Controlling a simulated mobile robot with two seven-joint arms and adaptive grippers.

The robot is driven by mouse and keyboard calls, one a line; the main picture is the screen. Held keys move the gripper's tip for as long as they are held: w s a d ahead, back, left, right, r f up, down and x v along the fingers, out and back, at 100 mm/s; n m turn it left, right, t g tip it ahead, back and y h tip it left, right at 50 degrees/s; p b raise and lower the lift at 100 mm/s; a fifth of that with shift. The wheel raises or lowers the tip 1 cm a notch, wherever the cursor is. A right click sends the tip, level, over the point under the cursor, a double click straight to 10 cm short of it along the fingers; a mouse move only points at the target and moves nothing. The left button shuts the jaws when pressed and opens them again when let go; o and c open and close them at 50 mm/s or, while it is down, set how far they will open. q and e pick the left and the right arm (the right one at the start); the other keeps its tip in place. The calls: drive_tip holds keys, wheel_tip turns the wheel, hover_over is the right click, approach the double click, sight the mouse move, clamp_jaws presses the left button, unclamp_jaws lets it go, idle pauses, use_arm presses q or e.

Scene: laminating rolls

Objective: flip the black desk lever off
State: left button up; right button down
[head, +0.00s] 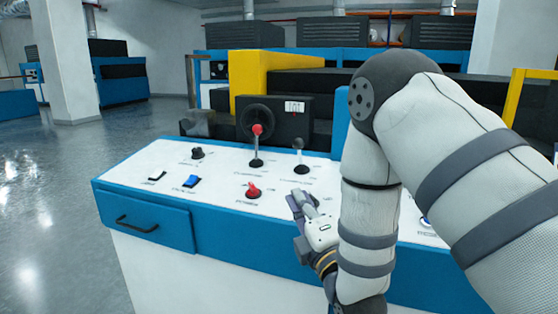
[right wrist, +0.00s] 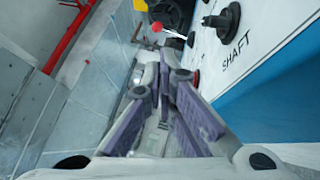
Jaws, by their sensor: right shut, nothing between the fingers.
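My left gripper is not in view.
A blue drawer (head: 150,223) is below. My right arm hides much of the panel's right side. Open floor lies left.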

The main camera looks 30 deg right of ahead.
sight(299, 156)
drive_tip(key=x, duration=0.4)
drive_tip(key=r+x, duration=0.1)
drive_tip(key=x, duration=0.4)
drive_tip(key=shift+s+r, duration=0.15)
drive_tip(key=shift+r, duration=0.05)
drive_tip(key=w+d, duration=0.1)
drive_tip(key=w+d+r, duration=0.1)
drive_tip(key=shift+w+d+r, duration=0.15)
drive_tip(key=shift+d+r, duration=0.05)
drive_tip(key=shift+d, duration=0.15)
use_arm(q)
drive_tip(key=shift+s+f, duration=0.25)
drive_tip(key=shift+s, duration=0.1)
use_arm(e)
drive_tip(key=shift+w+d+r, duration=0.1)
drive_tip(key=shift+w+d, duration=0.15)
drive_tip(key=shift+d, duration=0.1)
